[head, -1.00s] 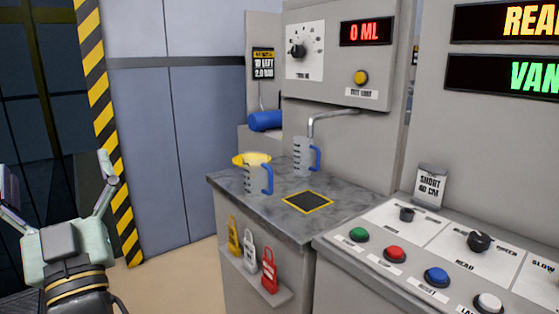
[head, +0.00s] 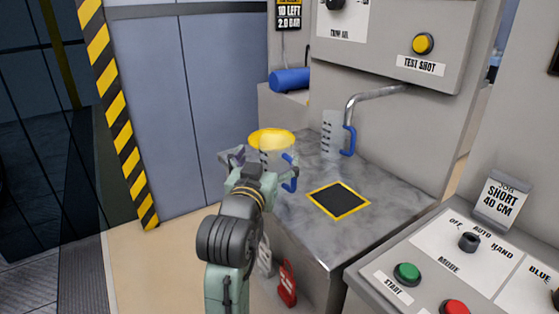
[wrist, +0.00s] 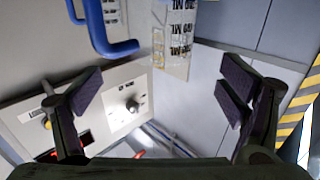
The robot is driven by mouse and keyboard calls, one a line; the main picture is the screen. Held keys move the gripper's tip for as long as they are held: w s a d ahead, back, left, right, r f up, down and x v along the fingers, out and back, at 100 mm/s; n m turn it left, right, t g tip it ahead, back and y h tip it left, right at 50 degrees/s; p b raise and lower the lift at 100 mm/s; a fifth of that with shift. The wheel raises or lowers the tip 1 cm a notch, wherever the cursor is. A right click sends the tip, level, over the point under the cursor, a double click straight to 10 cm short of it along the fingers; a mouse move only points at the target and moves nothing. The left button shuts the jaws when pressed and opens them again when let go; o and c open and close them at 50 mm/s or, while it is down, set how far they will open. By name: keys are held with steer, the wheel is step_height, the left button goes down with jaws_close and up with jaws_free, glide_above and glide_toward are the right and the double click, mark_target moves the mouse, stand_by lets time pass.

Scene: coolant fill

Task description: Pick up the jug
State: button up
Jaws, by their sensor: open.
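Two clear jugs with blue handles stand on the grey counter. The nearer jug (head: 280,157) is at the left end, partly hidden behind my gripper, its handle showing on the right. The other jug (head: 333,134) stands further back by the metal spout. My gripper (head: 260,160) is open and empty in front of the nearer jug; the exact gap is hard to tell. In the wrist view, my gripper (wrist: 160,92) has its fingers wide apart with nothing between them. A blue handle (wrist: 118,48) shows at the upper left there, with dark markings beside it.
A yellow round thing (head: 271,138) is at the nearer jug. A black square with yellow border (head: 338,200) marks the counter (head: 300,228). The bent spout (head: 370,95) juts over the back. A button console (head: 465,270) stands at right. Padlocks hang on the counter front.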

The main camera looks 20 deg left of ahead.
mark_target(279, 136)
steer(key=w, duration=0.2)
steer(key=w+p, duration=0.1)
steer(key=w, duration=0.2)
steer(key=w+a, duration=0.1)
steer(key=w, duration=0.1)
steer(key=shift+w+p, duration=0.35)
steer(key=shift+p, duration=0.05)
steer(key=c, duration=1.7)
